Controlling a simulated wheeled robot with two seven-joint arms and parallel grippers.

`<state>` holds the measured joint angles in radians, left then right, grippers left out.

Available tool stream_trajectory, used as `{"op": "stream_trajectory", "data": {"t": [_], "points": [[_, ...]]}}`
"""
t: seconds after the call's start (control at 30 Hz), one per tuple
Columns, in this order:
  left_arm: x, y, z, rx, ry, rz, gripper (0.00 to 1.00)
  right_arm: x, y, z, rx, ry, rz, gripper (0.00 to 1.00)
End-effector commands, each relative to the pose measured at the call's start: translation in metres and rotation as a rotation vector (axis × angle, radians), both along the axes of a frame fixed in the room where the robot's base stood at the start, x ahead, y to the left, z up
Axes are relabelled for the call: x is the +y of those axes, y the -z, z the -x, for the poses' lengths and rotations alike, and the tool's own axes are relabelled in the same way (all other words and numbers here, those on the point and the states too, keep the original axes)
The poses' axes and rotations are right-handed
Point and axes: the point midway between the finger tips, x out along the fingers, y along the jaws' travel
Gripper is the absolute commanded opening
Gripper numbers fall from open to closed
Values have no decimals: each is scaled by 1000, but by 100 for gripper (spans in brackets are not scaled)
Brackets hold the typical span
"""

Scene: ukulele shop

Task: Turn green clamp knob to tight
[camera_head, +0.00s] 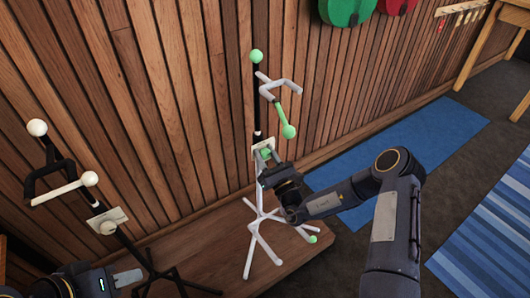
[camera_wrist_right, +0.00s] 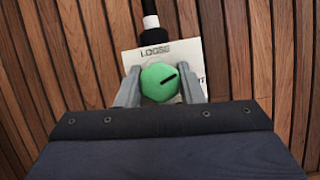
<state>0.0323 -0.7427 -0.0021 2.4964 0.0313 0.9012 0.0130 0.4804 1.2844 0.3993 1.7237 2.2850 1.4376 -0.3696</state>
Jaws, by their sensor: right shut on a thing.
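The green clamp knob (camera_wrist_right: 157,84) is round, on a pale plate (camera_wrist_right: 187,52) on the stand's pole. Its black mark runs slanting on its right half, toward the upper right. The plate reads "LOOSE" above the knob; a label at its right is mostly hidden behind a finger. My right gripper (camera_wrist_right: 160,88) is shut on the knob, one finger on each side. In the head view the knob (camera_head: 266,153) shows small above my right gripper (camera_head: 275,168). My left gripper (camera_head: 112,281) is at the lower left, away from this stand; its jaws are unclear.
A blue mat (camera_head: 400,145) lies at the right.

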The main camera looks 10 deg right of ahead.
Motion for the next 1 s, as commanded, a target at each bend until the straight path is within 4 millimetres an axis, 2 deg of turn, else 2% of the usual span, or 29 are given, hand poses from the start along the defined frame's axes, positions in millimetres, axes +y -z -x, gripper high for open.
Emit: {"op": "stream_trajectory", "data": {"t": [0.03, 0.5, 0.73, 1.0], "points": [[0, -8, 0, 0, 0, 0, 36, 0, -2, 1, 17, 1, -31, 11], [0, -50, 0, 0, 0, 0, 36, 1, -2, 1, 149, 0, -350, 11], [0, -62, 0, 0, 0, 0, 36, 1, -1, 1, 191, 0, -452, 11], [0, -66, 0, 0, 0, 0, 36, 1, 1, 1, 210, -2, -499, 11]]}}
